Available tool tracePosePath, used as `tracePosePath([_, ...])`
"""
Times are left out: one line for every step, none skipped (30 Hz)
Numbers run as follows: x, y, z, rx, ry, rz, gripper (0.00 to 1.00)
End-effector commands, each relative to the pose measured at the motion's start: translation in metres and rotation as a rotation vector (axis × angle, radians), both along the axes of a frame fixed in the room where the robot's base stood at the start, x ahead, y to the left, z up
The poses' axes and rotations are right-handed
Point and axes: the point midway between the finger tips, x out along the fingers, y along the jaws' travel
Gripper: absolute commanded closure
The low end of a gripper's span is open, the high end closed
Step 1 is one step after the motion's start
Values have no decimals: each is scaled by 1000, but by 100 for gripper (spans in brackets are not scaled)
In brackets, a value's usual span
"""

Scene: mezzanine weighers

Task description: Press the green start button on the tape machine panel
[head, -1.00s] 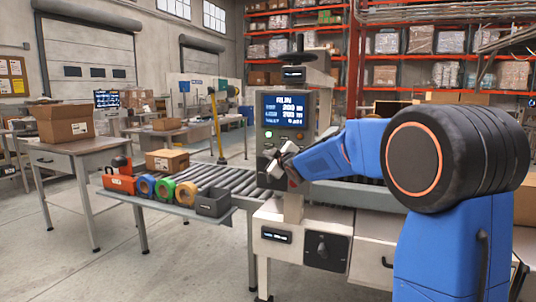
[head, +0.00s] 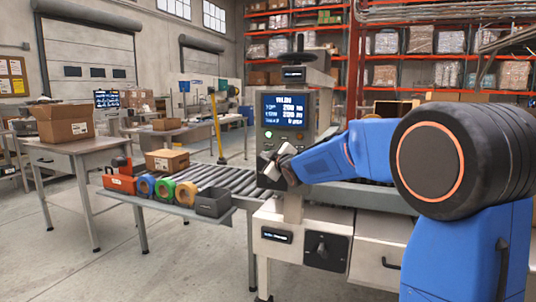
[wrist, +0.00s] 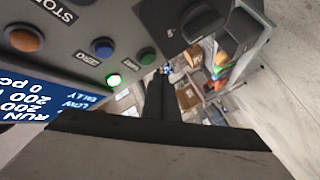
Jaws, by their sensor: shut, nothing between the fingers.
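The tape machine panel (head: 303,108) stands on a pale column in the head view, with a lit blue screen (head: 285,113). In the wrist view the panel shows a bright green lit round (wrist: 114,80), a blue button (wrist: 103,47), an orange button (wrist: 25,38) and a small dark greenish button (wrist: 147,56). I cannot tell for sure which green one is the start button. My gripper (wrist: 163,75) is shut and empty, its fingertips close beside the dark greenish button; contact cannot be told. In the head view my gripper (head: 268,163) covers the panel's lower part.
A black knob box (wrist: 185,25) juts out near the fingers in the wrist view. A roller conveyor (head: 222,178) runs left of the machine. A side tray (head: 165,208) carries tape rolls and an orange dispenser. A table (head: 80,146) with a carton stands at left.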

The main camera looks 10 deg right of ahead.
Motion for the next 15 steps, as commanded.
tracePosePath([-4,3,0,0,0,1,100])
tracePosePath([-6,4,0,1,0,1,100])
tracePosePath([-9,6,0,1,0,0,100])
tracePosePath([-11,7,0,0,0,0,100])
tracePosePath([-13,9,0,0,0,0,100])
tracePosePath([-15,11,0,1,0,0,100])
tracePosePath([-17,12,0,1,0,1,100])
tracePosePath([-19,14,0,0,-1,1,100])
tracePosePath([-22,16,0,1,0,1,100])
tracePosePath([-23,17,0,1,0,1,100])
tracePosePath([-25,19,0,1,0,1,100])
tracePosePath([-28,20,0,0,0,1,100])
tracePosePath([-29,21,0,0,0,0,100])
tracePosePath([-30,21,0,1,0,0,100])
tracePosePath([-31,22,0,1,0,0,100])
